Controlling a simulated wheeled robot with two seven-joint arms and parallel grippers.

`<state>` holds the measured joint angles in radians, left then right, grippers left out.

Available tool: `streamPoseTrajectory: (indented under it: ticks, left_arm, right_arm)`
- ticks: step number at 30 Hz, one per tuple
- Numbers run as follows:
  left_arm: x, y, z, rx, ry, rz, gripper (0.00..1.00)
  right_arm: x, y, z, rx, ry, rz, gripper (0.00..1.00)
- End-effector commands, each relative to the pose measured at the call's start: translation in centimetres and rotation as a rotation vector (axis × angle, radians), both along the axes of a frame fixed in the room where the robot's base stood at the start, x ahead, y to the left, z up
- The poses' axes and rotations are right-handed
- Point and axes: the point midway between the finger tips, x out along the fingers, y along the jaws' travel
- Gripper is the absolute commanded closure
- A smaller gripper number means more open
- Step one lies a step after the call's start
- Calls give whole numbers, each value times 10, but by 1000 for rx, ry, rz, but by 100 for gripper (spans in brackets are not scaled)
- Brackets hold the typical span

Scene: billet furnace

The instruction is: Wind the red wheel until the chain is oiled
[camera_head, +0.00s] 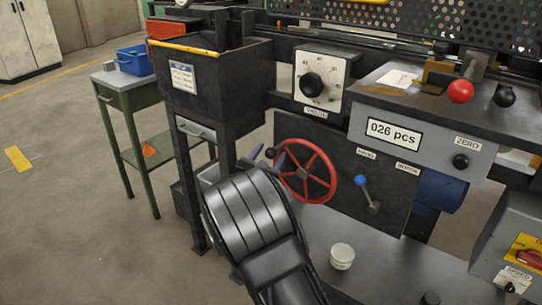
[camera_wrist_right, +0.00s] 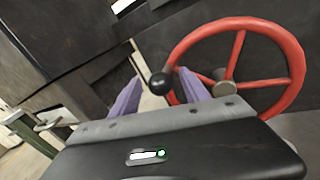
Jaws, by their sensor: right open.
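The red wheel (camera_head: 331,183) is a spoked handwheel on the dark front panel of the machine. A black ball knob (camera_head: 270,153) sits at its left rim; in the right wrist view the knob (camera_wrist_right: 159,83) is in front of the rim. My right gripper (camera_head: 268,155) is at the left side of the wheel. Its purple fingers are apart, one on each side of the knob, and they do not appear to be closed on it. The red wheel (camera_wrist_right: 240,28) fills the right of the wrist view. I cannot make out the chain. My left gripper is out of view.
A blue-tipped lever (camera_head: 362,181) stands right of the wheel, below a counter reading "026 pcs" (camera_head: 393,132). A white tin (camera_head: 342,256) stands on the ledge below. A dial (camera_head: 320,78) is above. A green side table (camera_head: 122,99) with a blue bin (camera_head: 133,60) stands left.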

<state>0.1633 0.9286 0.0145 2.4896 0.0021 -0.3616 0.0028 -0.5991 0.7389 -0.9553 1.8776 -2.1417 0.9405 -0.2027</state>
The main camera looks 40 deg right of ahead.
Motion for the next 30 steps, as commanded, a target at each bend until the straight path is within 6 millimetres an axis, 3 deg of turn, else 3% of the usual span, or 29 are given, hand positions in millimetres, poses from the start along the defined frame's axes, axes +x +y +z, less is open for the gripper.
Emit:
streamPoseTrajectory:
  ticks: [12, 30]
  left_arm:
    - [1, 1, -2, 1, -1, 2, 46]
    - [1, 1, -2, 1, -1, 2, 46]
  right_arm:
    - [6, -9, 0, 1, 1, 0, 47]
    - [6, -9, 0, 0, 0, 0, 96]
